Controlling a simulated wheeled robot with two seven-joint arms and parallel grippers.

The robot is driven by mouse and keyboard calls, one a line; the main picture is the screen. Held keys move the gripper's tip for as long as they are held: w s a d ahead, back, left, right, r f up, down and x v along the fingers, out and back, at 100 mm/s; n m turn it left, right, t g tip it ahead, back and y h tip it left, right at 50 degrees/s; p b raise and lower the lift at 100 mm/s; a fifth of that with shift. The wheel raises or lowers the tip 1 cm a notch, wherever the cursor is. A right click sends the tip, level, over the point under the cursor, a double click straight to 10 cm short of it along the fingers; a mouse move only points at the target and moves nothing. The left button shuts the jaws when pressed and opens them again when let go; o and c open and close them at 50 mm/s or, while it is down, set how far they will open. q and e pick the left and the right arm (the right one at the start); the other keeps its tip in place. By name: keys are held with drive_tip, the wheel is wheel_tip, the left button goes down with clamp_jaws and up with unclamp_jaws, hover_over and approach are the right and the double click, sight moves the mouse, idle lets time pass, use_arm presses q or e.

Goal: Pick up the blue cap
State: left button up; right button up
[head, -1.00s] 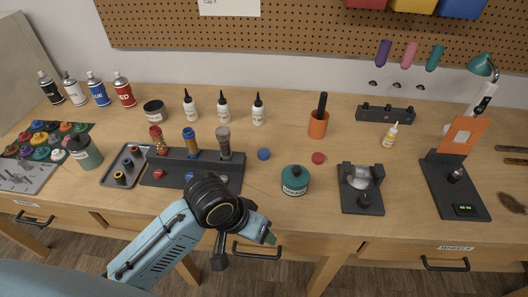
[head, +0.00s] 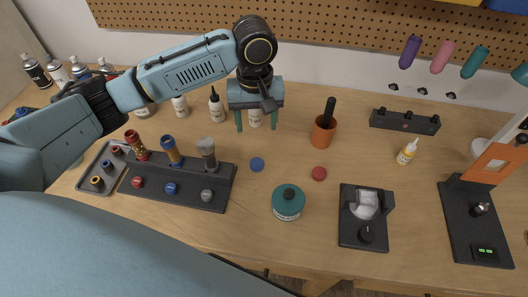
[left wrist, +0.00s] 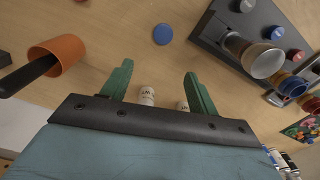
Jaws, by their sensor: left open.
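The blue cap (head: 257,164) is a small flat disc lying on the bare tabletop, between the dark rack and the red cap. It also shows near the top middle of the left wrist view (left wrist: 163,34). My left gripper (head: 256,126) is open and empty, its green fingers pointing down above the table on the far side of the blue cap. In the left wrist view, the cap lies beyond the open fingertips (left wrist: 158,70), apart from them. My right gripper is not in view.
A dark rack (head: 215,190) with several knobs and upright cylinders stands left of the cap. A red cap (head: 319,173), a teal jar (head: 288,203) and an orange cup (head: 322,136) stand to the right. White bottles (head: 216,107) stand close to the gripper. The table around the cap is clear.

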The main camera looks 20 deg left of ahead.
sight(257, 163)
use_arm(q)
drive_tip(key=f, duration=0.4)
drive_tip(key=s+f, duration=0.1)
drive_tip(key=f, duration=0.1)
drive_tip(key=shift+f+b, duration=0.35)
drive_tip(key=shift+f, duration=0.05)
drive_tip(key=shift+s+d+f, duration=0.1)
drive_tip(key=shift+s+f, duration=0.1)
drive_tip(key=shift+f, duration=0.3)
drive_tip(key=f, duration=0.3)
drive_tip(key=shift+s+d+f, duration=0.25)
drive_tip(key=shift+s+f, duration=0.05)
drive_tip(key=shift+f, duration=0.5)
drive_tip(key=shift+r, duration=0.1)
drive_tip(key=c, duration=1.1)
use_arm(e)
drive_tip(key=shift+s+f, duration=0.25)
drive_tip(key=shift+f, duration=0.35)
